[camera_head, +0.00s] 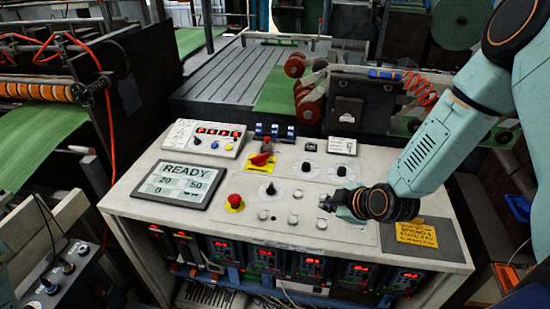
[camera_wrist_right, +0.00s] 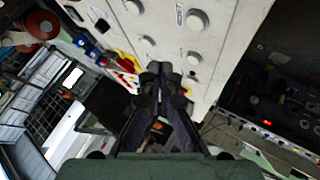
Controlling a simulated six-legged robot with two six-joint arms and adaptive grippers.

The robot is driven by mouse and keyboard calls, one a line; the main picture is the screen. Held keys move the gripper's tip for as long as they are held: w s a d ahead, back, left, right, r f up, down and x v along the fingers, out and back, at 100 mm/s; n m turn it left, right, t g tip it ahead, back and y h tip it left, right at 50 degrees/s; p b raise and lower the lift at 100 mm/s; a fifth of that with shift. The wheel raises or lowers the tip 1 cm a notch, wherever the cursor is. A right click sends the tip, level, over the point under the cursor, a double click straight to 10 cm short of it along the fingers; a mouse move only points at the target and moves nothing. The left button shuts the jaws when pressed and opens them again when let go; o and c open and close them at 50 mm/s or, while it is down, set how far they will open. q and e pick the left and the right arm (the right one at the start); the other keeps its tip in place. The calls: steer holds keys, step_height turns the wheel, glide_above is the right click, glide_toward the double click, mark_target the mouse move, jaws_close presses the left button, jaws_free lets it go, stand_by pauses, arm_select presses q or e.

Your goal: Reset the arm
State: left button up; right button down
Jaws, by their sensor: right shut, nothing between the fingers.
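My right arm comes in from the right in the head view. Its gripper (camera_head: 326,201) is shut and empty, just above the right part of the control console (camera_head: 130,200). In the right wrist view the shut gripper (camera_wrist_right: 161,72) points at the pale panel, with white knobs (camera_wrist_right: 196,20) near its tips. I cannot tell whether the tips touch the panel. My left gripper does not show in either view.
The console carries a READY display (camera_head: 184,178), a red mushroom button (camera_head: 235,201), a red switch on a yellow plate (camera_head: 261,160) and several knobs. A yellow label (camera_head: 416,233) lies near the right wrist. Machinery with red rollers (camera_head: 296,66) stands behind.

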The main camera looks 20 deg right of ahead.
steer(key=s+a+f+m+g+h, duration=0.1)
steer(key=s+a+f+m+g, duration=0.25)
steer(key=s, duration=0.65)
steer(key=s+a+f+m+g+b, duration=0.1)
steer(key=s+a+f+m+g, duration=0.2)
steer(key=s, duration=0.8)
steer(key=s+a+f+m+g+h, duration=0.1)
steer(key=s+a+f+m+g, duration=0.3)
steer(key=s, duration=0.6)
step_height(320, 180, down, 26)
steer(key=d+t+b, duration=0.1)
steer(key=d+b, duration=0.1)
steer(key=b, duration=2.2)
steer(key=shift+d+r+m, duration=0.15)
steer(key=shift+r+m, duration=0.05)
steer(key=shift+m, duration=0.25)
steer(key=shift+t, duration=0.25)
